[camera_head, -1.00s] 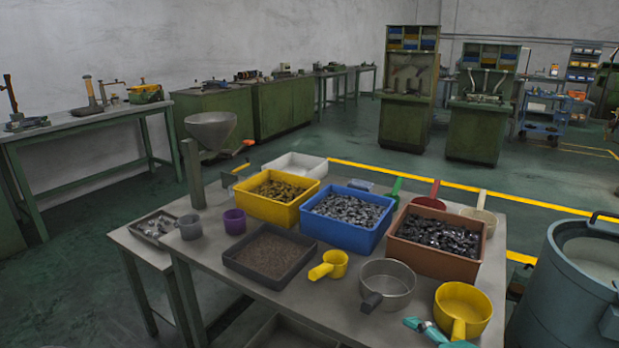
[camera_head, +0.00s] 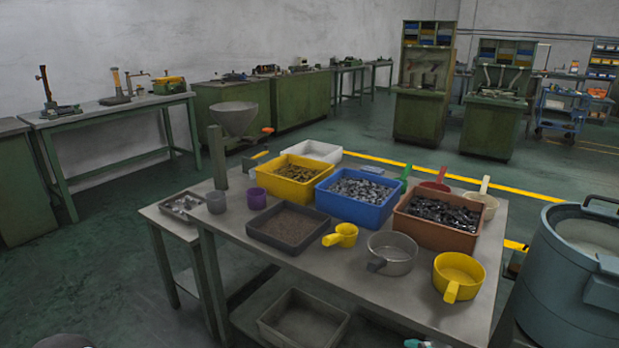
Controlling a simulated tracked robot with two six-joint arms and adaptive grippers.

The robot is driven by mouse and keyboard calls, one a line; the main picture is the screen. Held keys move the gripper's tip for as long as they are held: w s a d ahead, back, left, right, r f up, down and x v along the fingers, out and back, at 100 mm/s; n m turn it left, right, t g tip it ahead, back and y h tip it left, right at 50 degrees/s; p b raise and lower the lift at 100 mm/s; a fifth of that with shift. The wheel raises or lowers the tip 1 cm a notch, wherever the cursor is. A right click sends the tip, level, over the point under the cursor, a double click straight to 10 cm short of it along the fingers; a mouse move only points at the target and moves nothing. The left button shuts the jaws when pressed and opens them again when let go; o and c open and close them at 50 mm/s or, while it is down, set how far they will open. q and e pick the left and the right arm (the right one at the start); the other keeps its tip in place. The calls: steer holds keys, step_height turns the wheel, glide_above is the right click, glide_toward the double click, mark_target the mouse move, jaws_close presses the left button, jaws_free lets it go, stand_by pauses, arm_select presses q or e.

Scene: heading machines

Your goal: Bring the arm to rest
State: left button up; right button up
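A small teal and dark piece (camera_head: 426,343) shows at the bottom edge, below the yellow scoop on the worktable. It looks like part of my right gripper, but the frame cuts it off, so I cannot tell whether it is open or shut, or holds anything. A dark rounded shape (camera_head: 62,341) peeks in at the bottom left; I cannot tell what it is. My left gripper is not in view.
The worktable (camera_head: 350,286) holds a yellow bin (camera_head: 292,188), a blue bin (camera_head: 350,210), a brown bin (camera_head: 436,238), a dark tray (camera_head: 287,245), scoops and cups. A big blue-grey drum (camera_head: 565,285) stands at the right. The floor at left is clear.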

steer(key=s+a+f+m+g, duration=0.25)
steer(key=s+f+m, duration=0.3)
steer(key=f, duration=0.45)
steer(key=s+a+f+m+g, duration=0.2)
steer(key=s+f+m+g, duration=0.3)
steer(key=f, duration=0.6)
steer(key=s+a+f+m+g, duration=0.2)
steer(key=s+f+m, duration=0.35)
steer(key=f, duration=0.45)
step_height(320, 180, up, 14)
steer(key=m+p, duration=0.5)
steer(key=p, duration=0.9)
steer(key=shift+s+r+m+p, duration=0.15)
steer(key=shift+s+m+p, duration=0.1)
steer(key=shift+m+p, duration=0.05)
